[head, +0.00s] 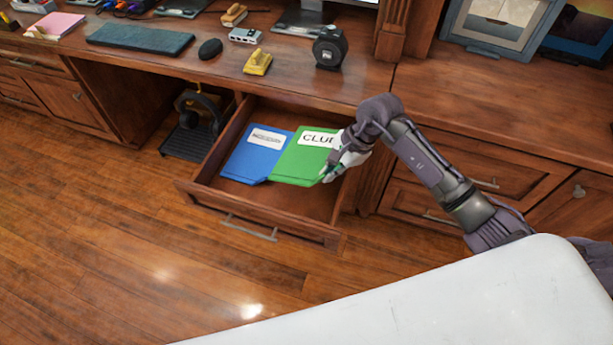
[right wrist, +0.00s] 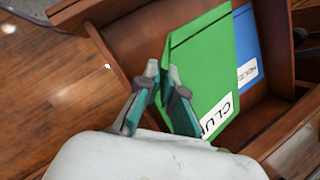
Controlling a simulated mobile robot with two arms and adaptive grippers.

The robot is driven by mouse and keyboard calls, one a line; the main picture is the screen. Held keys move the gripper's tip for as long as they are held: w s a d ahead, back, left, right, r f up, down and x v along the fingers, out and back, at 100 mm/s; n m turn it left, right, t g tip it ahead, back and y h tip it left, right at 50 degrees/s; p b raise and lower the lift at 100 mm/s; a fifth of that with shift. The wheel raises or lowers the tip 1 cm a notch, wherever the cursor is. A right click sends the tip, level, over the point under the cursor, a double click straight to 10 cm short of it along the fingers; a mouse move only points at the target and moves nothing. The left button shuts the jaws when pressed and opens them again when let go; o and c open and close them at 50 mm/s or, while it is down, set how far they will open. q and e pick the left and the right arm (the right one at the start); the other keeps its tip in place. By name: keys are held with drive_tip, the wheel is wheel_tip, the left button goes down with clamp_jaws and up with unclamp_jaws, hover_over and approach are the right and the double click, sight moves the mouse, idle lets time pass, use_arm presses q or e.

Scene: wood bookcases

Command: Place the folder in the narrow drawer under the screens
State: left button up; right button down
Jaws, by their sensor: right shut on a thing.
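A green folder (head: 300,158) with a white label lies at a slant inside the open narrow drawer (head: 262,222) under the desk. It overlaps or lies against a blue folder (head: 255,153), also in the drawer. My right gripper (head: 325,175) is at the green folder's right edge, shut on it. The right wrist view shows the fingers (right wrist: 161,75) at the edge of the green folder (right wrist: 205,65), with the blue folder (right wrist: 246,50) beyond it. My left gripper is in neither view.
The desktop above holds a keyboard (head: 140,39), a mouse (head: 210,49), a yellow stapler-like item (head: 257,62) and a round dark device (head: 329,47). Closed drawers are at the right. The wood floor in front is clear.

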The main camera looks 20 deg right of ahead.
wheel_tip(320, 180, down, 8)
drive_tip(key=shift+r, duration=0.1)
idle(0.4)
drive_tip(key=c, duration=1.3)
unclamp_jaws()
drive_tip(key=v, duration=1.2)
